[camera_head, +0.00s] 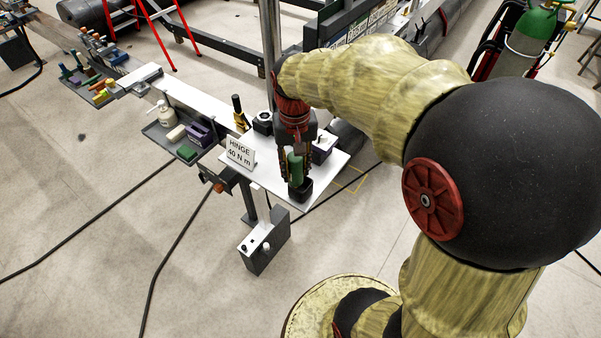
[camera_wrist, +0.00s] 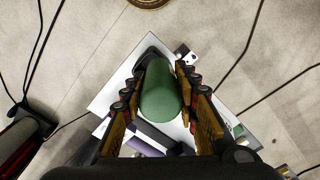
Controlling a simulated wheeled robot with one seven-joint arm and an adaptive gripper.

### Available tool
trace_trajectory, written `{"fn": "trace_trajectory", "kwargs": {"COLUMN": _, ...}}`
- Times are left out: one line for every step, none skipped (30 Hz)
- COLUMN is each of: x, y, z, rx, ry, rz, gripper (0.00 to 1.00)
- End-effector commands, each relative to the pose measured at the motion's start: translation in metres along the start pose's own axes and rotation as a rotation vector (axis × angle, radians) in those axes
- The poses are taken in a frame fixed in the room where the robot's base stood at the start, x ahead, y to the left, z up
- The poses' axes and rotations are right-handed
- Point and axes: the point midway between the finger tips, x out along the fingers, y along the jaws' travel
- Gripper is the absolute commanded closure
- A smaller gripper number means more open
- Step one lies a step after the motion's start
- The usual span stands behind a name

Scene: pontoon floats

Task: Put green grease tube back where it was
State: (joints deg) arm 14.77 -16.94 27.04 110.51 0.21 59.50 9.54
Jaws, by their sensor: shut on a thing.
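The green grease tube (camera_head: 296,168) stands upright between the fingers of my gripper (camera_head: 297,160), over a small black holder (camera_head: 300,191) near the front corner of a white shelf (camera_head: 325,178). In the wrist view the tube (camera_wrist: 160,92) fills the gap between the fingers of my gripper (camera_wrist: 163,98), which are shut on it. Its lower end meets or overlaps the black holder in the head view; I cannot tell whether it is seated inside or just above. The wrist view shows part of the dark holder (camera_wrist: 150,52) beyond the tube.
A sign reading HINGE 40 N m (camera_head: 239,153) stands left of my gripper. A black-and-yellow tool (camera_head: 240,115) and a black block (camera_head: 263,122) are behind it. A purple-sided box (camera_head: 323,147) is close on the right. A grey tray (camera_head: 180,135) with a white bottle lies further left.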

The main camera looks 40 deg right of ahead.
Motion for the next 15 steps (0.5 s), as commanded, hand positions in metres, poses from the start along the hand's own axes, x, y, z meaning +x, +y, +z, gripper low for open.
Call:
{"fn": "trace_trajectory", "kwargs": {"x": 0.005, "y": 0.004, "z": -0.004, "rx": 0.003, "ry": 0.0, "rz": 0.0, "gripper": 0.95}}
{"fn": "trace_trajectory", "kwargs": {"x": 0.008, "y": 0.006, "z": -0.005, "rx": 0.002, "ry": 0.0, "rz": 0.0, "gripper": 0.95}}
{"fn": "trace_trajectory", "kwargs": {"x": 0.011, "y": 0.007, "z": -0.007, "rx": 0.001, "ry": 0.0, "rz": 0.0, "gripper": 0.95}}
{"fn": "trace_trajectory", "kwargs": {"x": 0.013, "y": 0.008, "z": -0.009, "rx": 0.001, "ry": 0.002, "rz": 0.0, "gripper": 0.95}}
{"fn": "trace_trajectory", "kwargs": {"x": 0.014, "y": 0.009, "z": -0.01, "rx": 0.001, "ry": 0.002, "rz": 0.0, "gripper": 0.95}}
{"fn": "trace_trajectory", "kwargs": {"x": 0.016, "y": 0.01, "z": -0.011, "rx": 0.001, "ry": 0.002, "rz": 0.0, "gripper": 0.95}}
{"fn": "trace_trajectory", "kwargs": {"x": 0.017, "y": 0.011, "z": -0.011, "rx": 0.001, "ry": 0.002, "rz": 0.0, "gripper": 0.95}}
{"fn": "trace_trajectory", "kwargs": {"x": 0.019, "y": 0.012, "z": -0.012, "rx": 0.001, "ry": 0.001, "rz": 0.0, "gripper": 0.95}}
{"fn": "trace_trajectory", "kwargs": {"x": 0.023, "y": 0.014, "z": -0.014, "rx": 0.002, "ry": 0.0, "rz": 0.0, "gripper": 0.95}}
{"fn": "trace_trajectory", "kwargs": {"x": 0.027, "y": 0.016, "z": -0.016, "rx": 0.002, "ry": 0.0, "rz": 0.0, "gripper": 0.95}}
{"fn": "trace_trajectory", "kwargs": {"x": 0.031, "y": 0.017, "z": -0.016, "rx": 0.0, "ry": -0.001, "rz": 0.0, "gripper": 0.95}}
{"fn": "trace_trajectory", "kwargs": {"x": 0.038, "y": 0.016, "z": -0.016, "rx": -0.001, "ry": -0.002, "rz": 0.0, "gripper": 0.95}}
{"fn": "trace_trajectory", "kwargs": {"x": 0.042, "y": 0.016, "z": -0.016, "rx": -0.001, "ry": -0.001, "rz": 0.0, "gripper": 0.95}}
{"fn": "trace_trajectory", "kwargs": {"x": 0.046, "y": 0.016, "z": -0.015, "rx": -0.001, "ry": -0.001, "rz": 0.0, "gripper": 0.95}}
{"fn": "trace_trajectory", "kwargs": {"x": 0.05, "y": 0.016, "z": -0.016, "rx": -0.001, "ry": 0.0, "rz": 0.0, "gripper": 0.95}}
